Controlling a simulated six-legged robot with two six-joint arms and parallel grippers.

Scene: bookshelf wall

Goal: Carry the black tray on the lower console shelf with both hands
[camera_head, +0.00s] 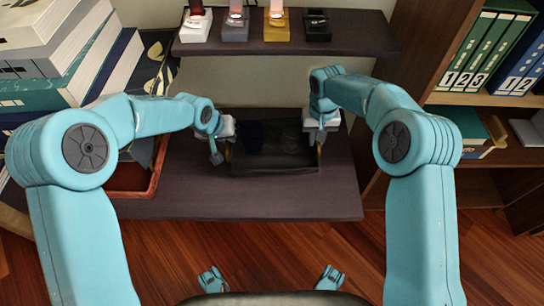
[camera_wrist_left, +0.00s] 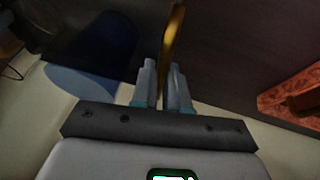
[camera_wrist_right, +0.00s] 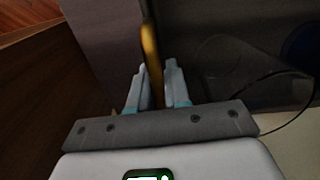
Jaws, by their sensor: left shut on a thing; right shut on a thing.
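The black tray (camera_head: 275,161) is on the lower console shelf (camera_head: 260,198), in the middle of the head view. It has a gold handle at each end. My left gripper (camera_head: 222,151) is shut on the tray's left handle, which shows between its fingers in the left wrist view (camera_wrist_left: 172,45). My right gripper (camera_head: 320,143) is shut on the right handle, seen in the right wrist view (camera_wrist_right: 152,52). A dark blue cup (camera_head: 252,133) and a clear glass (camera_head: 291,137) stand in the tray. I cannot tell whether the tray touches the shelf.
An upper shelf (camera_head: 350,40) with watch stands overhangs behind the tray. Stacked books (camera_head: 60,60) and an orange-rimmed tray (camera_head: 152,170) are on the left. A bookcase with green binders (camera_head: 478,50) is on the right.

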